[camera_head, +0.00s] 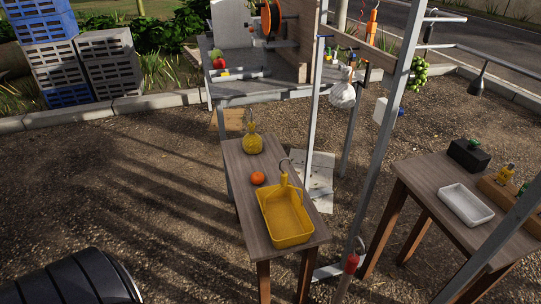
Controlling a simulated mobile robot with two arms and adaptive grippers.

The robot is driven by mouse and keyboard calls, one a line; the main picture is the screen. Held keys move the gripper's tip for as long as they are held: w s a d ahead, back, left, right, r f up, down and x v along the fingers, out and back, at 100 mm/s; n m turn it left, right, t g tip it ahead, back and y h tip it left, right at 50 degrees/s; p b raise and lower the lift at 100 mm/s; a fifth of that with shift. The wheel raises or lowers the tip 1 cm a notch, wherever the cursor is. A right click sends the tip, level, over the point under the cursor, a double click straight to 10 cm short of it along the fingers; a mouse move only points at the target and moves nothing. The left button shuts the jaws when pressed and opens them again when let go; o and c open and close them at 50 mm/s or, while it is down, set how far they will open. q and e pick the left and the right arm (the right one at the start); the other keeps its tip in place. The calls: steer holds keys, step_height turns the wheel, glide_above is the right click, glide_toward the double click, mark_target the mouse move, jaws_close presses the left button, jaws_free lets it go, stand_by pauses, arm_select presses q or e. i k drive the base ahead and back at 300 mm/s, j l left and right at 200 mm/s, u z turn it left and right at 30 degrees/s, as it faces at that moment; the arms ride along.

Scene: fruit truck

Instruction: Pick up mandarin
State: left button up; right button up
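The mandarin (258,178) is a small round orange fruit on a narrow wooden table (236,165) in the middle of the head view. It lies between a yellow rounded object (252,143) at the table's far end and a yellow tray (305,236) at the near end. It is close to the tray's far left corner, and nothing covers it. Neither of my grippers shows in this view.
A grey metal post (378,150) rises just right of the table. A second wooden table (428,180) at the right holds a white tray (465,204). A grey workbench (235,90) stands behind. Crates (50,62) are stacked back left. The gravel left of the table is open.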

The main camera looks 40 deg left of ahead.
mark_target(257, 178)
steer(key=i+j+z, duration=0.2)
steer(key=j, duration=0.65)
steer(key=k+j+z, duration=0.2)
steer(key=j, duration=0.6)
steer(key=j+z, duration=0.15)
steer(key=j, duration=0.75)
steer(key=j+z, duration=0.2)
steer(key=j, duration=0.65)
